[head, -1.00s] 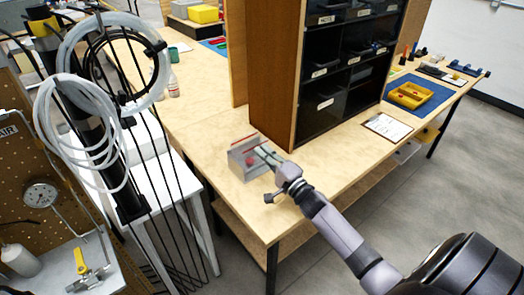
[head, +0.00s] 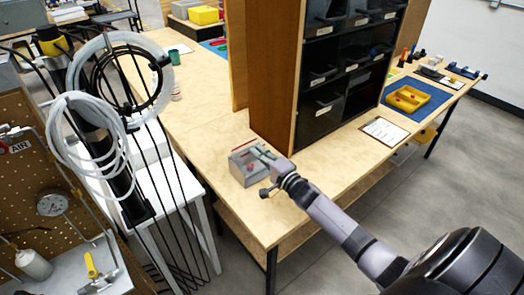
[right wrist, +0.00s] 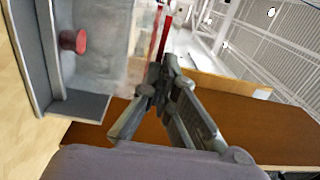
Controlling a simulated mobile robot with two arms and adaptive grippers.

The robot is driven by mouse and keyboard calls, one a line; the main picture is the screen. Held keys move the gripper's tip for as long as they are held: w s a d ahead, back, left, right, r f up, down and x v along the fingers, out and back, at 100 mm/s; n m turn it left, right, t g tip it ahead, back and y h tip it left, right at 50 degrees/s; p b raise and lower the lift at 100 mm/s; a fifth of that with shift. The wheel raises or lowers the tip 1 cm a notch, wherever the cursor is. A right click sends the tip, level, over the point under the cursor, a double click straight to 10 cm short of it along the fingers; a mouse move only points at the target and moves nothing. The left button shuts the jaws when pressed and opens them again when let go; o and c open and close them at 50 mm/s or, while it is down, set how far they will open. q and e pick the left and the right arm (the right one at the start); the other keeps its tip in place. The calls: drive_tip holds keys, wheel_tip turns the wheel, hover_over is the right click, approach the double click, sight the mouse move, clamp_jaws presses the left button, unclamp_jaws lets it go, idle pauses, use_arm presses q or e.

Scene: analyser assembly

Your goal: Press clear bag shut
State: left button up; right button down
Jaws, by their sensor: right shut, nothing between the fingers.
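A clear bag (right wrist: 112,45) with a red strip (right wrist: 164,35) along its top shows in the right wrist view. It stands against a grey holder (right wrist: 82,108) with a red knob (right wrist: 73,41). In the head view the grey holder (head: 247,176) sits near the edge of the wooden bench, with the bag's red strip (head: 243,144) at its top. My right gripper (head: 259,151) is shut and empty, over the top right of the holder. In the wrist view its fingertips (right wrist: 163,75) are close to the red strip; I cannot tell whether they touch. My left gripper is out of view.
A tall cabinet with dark bins (head: 325,110) stands on the bench behind the holder. A clipboard (head: 385,131) lies to the right. A rack with coiled white hoses (head: 88,140) stands at the left. The bench top left of the holder is clear.

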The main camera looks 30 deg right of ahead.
sight(251, 146)
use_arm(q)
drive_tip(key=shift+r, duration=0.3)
use_arm(e)
drive_tip(key=shift+w+a, duration=0.2)
drive_tip(key=shift+w, duration=1.8)
drive_tip(key=shift+r, duration=0.1)
